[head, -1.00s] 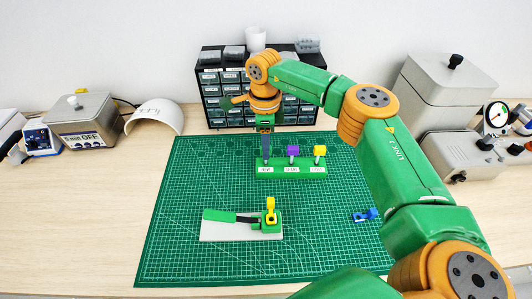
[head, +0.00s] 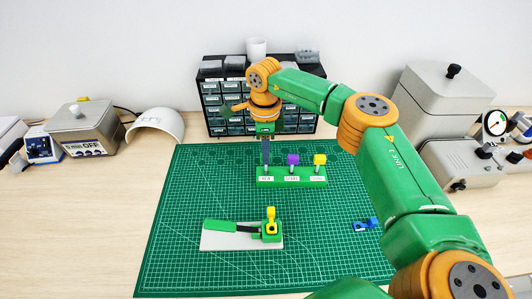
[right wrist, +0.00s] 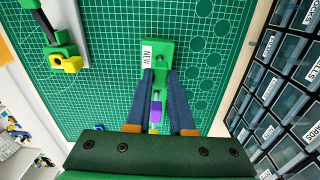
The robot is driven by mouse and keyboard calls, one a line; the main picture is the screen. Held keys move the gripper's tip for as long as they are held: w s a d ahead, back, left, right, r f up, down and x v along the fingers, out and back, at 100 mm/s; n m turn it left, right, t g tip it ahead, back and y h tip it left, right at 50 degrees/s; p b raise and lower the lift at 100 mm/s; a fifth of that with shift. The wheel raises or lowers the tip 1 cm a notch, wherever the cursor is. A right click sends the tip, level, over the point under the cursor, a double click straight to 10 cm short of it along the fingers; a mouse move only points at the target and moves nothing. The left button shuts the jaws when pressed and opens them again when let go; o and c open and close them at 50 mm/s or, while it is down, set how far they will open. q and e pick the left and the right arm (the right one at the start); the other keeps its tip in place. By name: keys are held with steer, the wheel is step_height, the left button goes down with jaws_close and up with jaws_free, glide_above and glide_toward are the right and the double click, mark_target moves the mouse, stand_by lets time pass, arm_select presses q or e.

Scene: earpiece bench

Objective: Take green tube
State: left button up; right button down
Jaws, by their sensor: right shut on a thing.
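A green rack (head: 290,183) stands on the cutting mat, with a label reading NEW at its left end. My right gripper (head: 266,160) points down at that end. It also shows in the right wrist view (right wrist: 161,76), shut on a small green piece, apparently the green tube (right wrist: 161,80), mostly hidden between the fingers. I cannot tell whether it is still seated in the rack. A purple-topped tube (head: 293,160) stands in the rack's middle and a yellow-topped one (head: 319,160) at its right end. My left gripper is out of view.
A green lever fixture on a grey plate (head: 225,246) stands nearer, with a yellow piece (head: 271,215) upright on it. A small blue part (head: 366,224) lies on the mat (head: 190,200) at right. A black drawer cabinet (head: 207,100) stands close behind the rack.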

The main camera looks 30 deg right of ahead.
steer(key=shift+r+p, duration=3.35)
steer(key=shift+r, duration=0.5)
steer(key=shift+f, duration=0.1)
